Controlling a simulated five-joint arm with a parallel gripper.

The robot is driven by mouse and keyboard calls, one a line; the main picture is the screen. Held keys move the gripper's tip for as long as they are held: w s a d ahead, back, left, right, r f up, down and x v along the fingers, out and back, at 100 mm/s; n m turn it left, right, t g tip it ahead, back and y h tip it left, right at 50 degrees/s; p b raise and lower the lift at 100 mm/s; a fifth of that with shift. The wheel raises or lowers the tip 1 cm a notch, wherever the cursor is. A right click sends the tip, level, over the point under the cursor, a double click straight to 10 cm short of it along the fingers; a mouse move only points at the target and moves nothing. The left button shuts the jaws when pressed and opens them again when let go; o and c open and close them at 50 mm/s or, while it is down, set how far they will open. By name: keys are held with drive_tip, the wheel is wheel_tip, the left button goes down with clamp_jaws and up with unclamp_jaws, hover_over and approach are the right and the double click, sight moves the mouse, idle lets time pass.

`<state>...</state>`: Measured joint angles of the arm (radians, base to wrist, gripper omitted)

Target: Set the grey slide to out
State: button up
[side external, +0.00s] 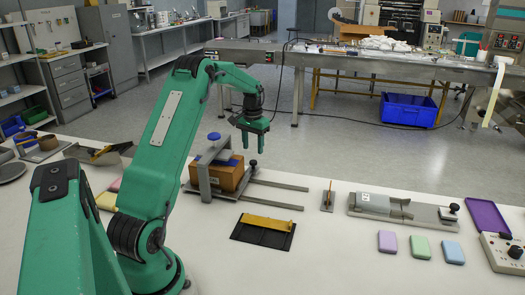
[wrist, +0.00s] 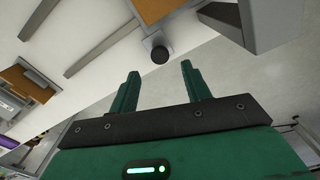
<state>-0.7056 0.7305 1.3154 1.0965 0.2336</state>
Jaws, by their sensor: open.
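A grey frame (side external: 204,175) with a blue knob on top stands around a brown box (side external: 228,177); two grey rails (side external: 280,185) run from it to the right. A black knob on a short post (side external: 253,164) stands at its right side, and the knob also shows in the wrist view (wrist: 160,52). Another grey slide-like unit (side external: 405,208) with a black knob lies farther right; I cannot tell for sure which is the grey slide. My gripper (side external: 253,150) is open and empty, pointing down just above the nearer knob. In the wrist view its fingertips (wrist: 159,70) straddle the knob's line, apart from it.
A black plate with a yellow bar (side external: 265,230) lies in front of the rails. A small upright pin on a base (side external: 328,200) stands to the right.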

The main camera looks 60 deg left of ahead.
sight(253, 161)
drive_tip(key=shift+f, duration=2.65)
drive_tip(key=shift+c, duration=0.2)
clamp_jaws()
